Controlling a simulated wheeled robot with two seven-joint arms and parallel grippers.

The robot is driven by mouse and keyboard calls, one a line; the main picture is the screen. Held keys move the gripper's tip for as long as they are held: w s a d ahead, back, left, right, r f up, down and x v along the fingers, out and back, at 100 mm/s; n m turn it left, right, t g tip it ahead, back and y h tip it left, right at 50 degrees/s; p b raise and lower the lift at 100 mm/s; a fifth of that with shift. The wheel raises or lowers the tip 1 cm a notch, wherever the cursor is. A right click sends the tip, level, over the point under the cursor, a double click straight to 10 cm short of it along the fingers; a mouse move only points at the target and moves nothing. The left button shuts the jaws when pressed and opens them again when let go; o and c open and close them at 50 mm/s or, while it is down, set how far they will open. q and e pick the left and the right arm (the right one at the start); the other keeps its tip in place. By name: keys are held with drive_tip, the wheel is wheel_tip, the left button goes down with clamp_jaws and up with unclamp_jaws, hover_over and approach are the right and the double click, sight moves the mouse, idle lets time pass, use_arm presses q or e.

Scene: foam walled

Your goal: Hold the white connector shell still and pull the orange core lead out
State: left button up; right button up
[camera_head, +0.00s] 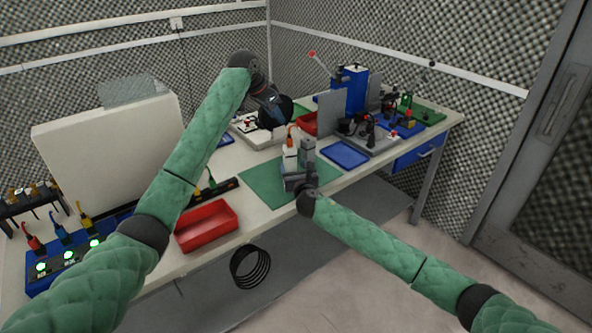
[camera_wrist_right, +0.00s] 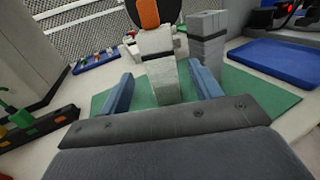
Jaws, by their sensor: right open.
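The white connector shell (camera_head: 290,158) stands upright on the green mat (camera_head: 262,190), with the orange core lead (camera_head: 290,136) at its top. In the right wrist view the pale shell (camera_wrist_right: 162,78) stands between the fingers of my right gripper (camera_wrist_right: 162,88), with visible gaps on both sides. The right gripper (camera_head: 295,181) is open and low at the shell. The orange part (camera_wrist_right: 148,13) has a dark surround in that view and is cut off at the top. My left gripper (camera_head: 275,113) is above and behind the shell, apart from it; its fingers cannot be made out.
A grey block (camera_wrist_right: 207,40) stands close to the right of the shell. A blue tray (camera_head: 345,154) lies to the right and a red bin (camera_head: 207,225) at the front left edge. Fixtures (camera_head: 368,130) crowd the back right. The mat's front left is clear.

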sight(291, 160)
drive_tip(key=shift+x, duration=3.1)
